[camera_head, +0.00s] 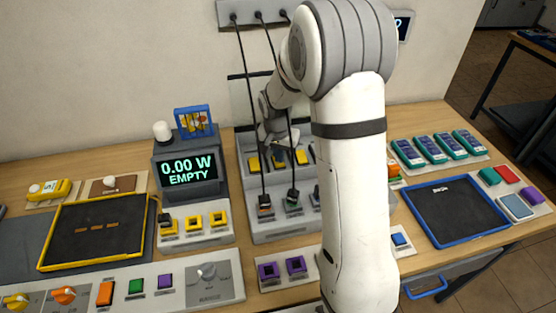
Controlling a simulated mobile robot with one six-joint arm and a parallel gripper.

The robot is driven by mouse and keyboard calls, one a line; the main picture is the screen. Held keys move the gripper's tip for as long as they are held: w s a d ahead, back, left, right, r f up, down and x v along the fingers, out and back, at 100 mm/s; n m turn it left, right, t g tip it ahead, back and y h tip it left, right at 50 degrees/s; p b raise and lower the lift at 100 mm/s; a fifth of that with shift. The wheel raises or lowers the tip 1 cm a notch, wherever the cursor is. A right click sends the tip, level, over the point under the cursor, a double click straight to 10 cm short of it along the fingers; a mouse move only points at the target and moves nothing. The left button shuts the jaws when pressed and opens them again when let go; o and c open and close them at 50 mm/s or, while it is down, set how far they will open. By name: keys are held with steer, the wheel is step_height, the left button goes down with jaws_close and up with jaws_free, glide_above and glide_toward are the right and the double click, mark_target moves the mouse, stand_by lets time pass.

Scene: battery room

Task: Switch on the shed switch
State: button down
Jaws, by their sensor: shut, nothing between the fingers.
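My arm reaches over the bench, and my gripper (267,138) is at the grey panel (244,140) behind the hanging cables. It is shut and empty, just above a row of yellow switches. One yellow switch (253,164) shows at the left of the row and another (302,157) at the right. I cannot read any label that marks the shed switch. I cannot tell whether my gripper touches a switch. My arm hides part of the panel's right side.
Black cables (247,100) hang from a wall strip (247,13) to plugs on the panel. A display (187,172) reading "0.00 W EMPTY" stands to the left. A yellow-rimmed tray (148,232) lies left, a blue-rimmed tray (410,212) right. Several battery-like packs (429,149) lie right.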

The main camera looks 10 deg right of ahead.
steer(key=shift+f+b, duration=0.3)
steer(key=shift+f, duration=0.05)
steer(key=shift+r+p, duration=1.95)
steer(key=shift+r, duration=1.6)
